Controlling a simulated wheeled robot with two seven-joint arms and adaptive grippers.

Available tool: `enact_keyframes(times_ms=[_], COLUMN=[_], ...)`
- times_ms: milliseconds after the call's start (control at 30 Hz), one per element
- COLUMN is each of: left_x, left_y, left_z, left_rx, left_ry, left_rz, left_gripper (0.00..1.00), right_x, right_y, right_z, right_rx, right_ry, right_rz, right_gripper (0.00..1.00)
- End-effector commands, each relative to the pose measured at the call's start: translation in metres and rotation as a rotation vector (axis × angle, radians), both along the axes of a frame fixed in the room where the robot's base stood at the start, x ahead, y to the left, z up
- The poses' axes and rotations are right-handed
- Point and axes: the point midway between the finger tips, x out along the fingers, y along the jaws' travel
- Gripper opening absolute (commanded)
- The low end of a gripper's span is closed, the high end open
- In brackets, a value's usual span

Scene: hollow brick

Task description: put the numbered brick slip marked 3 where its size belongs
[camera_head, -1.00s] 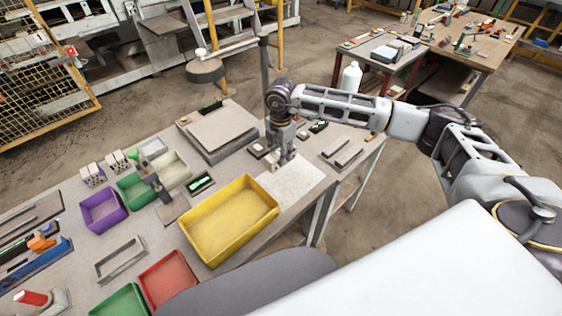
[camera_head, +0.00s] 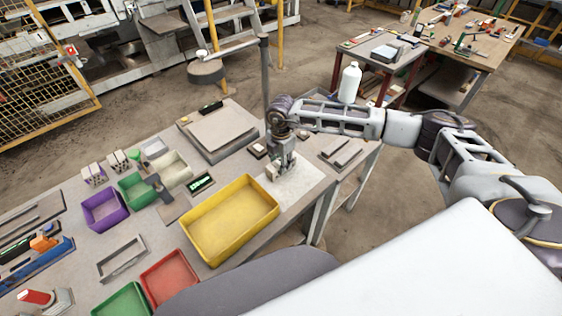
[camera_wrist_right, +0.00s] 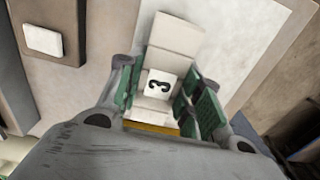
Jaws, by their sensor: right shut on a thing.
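My right gripper (camera_head: 276,175) is over the pale sheet at the right end of the bench, behind the yellow bin. In the right wrist view, its green-padded fingers (camera_wrist_right: 165,98) are shut on the cream brick slip marked 3 (camera_wrist_right: 160,83). The black 3 is on a white face that looks back at the camera. A pale block-like surface (camera_wrist_right: 178,32) extends beyond the numbered face; I cannot tell if it is the same piece. Whether the slip touches the sheet is unclear. My left gripper is not in view.
The bench holds a yellow bin (camera_head: 245,182), purple (camera_head: 88,208), red (camera_head: 146,277) and green (camera_head: 101,306) bins, and an empty metal frame (camera_head: 102,268). A flat grey plate (camera_head: 222,127) lies behind the yellow bin. A pale sheet (camera_head: 310,176) covers the right end.

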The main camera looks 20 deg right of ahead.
Motion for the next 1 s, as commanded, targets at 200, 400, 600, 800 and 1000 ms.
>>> enact_keyframes(times_ms=[200, 400, 600, 800, 1000], left_x=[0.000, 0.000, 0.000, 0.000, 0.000], left_y=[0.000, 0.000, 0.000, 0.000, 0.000], left_z=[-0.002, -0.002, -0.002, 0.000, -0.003], left_rx=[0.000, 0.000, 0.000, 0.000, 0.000], left_ry=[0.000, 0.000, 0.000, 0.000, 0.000], left_rz=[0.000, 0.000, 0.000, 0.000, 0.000], left_gripper=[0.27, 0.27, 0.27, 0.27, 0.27], right_x=[0.000, 0.000, 0.000, 0.000, 0.000], right_y=[0.000, 0.000, 0.000, 0.000, 0.001], right_z=[-0.002, -0.002, -0.002, 0.001, 0.016], right_rx=[0.000, 0.000, 0.000, 0.000, 0.001], right_ry=[0.000, 0.000, 0.000, 0.000, -0.001], right_rz=[0.000, 0.000, 0.000, 0.000, 0.001], right_gripper=[0.43, 0.57, 0.57, 0.57, 0.57])
